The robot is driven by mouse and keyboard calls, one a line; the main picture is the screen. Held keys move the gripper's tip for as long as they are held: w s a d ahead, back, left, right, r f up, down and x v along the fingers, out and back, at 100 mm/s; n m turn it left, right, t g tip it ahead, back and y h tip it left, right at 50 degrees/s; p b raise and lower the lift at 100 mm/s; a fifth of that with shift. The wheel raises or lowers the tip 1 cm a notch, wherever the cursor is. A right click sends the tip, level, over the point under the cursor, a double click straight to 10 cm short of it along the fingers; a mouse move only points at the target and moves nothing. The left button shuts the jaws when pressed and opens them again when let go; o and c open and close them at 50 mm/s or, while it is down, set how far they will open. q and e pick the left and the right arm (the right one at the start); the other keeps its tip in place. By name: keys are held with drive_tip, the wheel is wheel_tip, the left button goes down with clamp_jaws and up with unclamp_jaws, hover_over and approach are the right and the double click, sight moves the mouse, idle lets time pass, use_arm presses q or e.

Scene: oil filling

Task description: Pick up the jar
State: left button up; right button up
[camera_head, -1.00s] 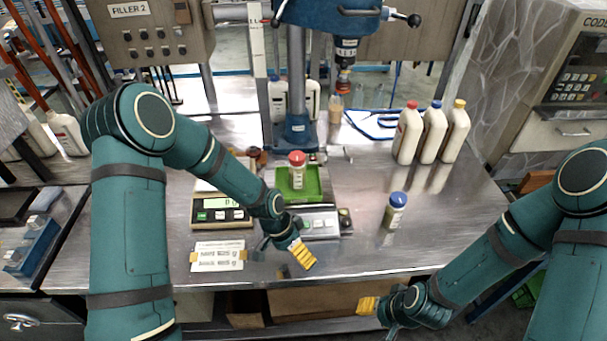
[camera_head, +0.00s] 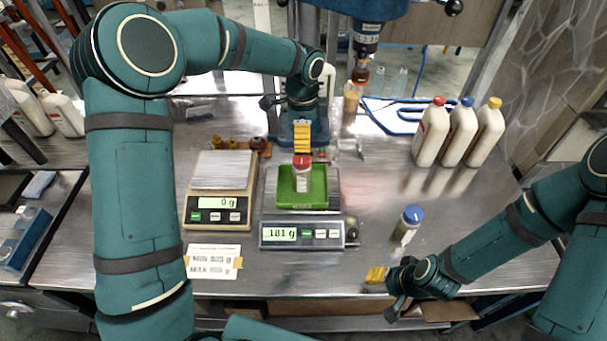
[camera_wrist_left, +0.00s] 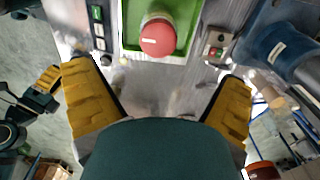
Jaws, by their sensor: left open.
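A small white jar with a red lid (camera_head: 302,170) stands upright in a green tray (camera_head: 316,200) on the right-hand scale. In the left wrist view its red lid (camera_wrist_left: 158,37) shows at the top, beyond the finger gap. My left gripper (camera_head: 302,136) is open and empty, at the far side of this jar, with yellow fingers; they show wide apart in the left wrist view (camera_wrist_left: 158,85). A second jar with a blue lid (camera_head: 410,220) stands on the table, right of the scale. My right gripper (camera_head: 378,275) is by the table's front edge; its finger gap is hidden.
The right-hand scale (camera_head: 300,234) reads 181 g. The left-hand scale (camera_head: 218,200) is empty and reads 0 g. A drill-like filling head (camera_head: 366,40) hangs at the back, above a small bottle (camera_head: 352,100). Three white bottles (camera_head: 460,135) stand back right. A label sheet (camera_head: 212,262) lies front left.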

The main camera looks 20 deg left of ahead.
sight(302, 166)
use_arm(q)
wheel_tip(302, 166, down, 12)
drive_tip(key=shift+s+a+r, duration=0.1)
drive_tip(key=shift+s+r, duration=0.05)
drive_tip(key=shift+r, duration=0.1)
idle(0.3)
drive_tip(key=shift+c, duration=0.2)
drive_tip(key=c, duration=1.4)
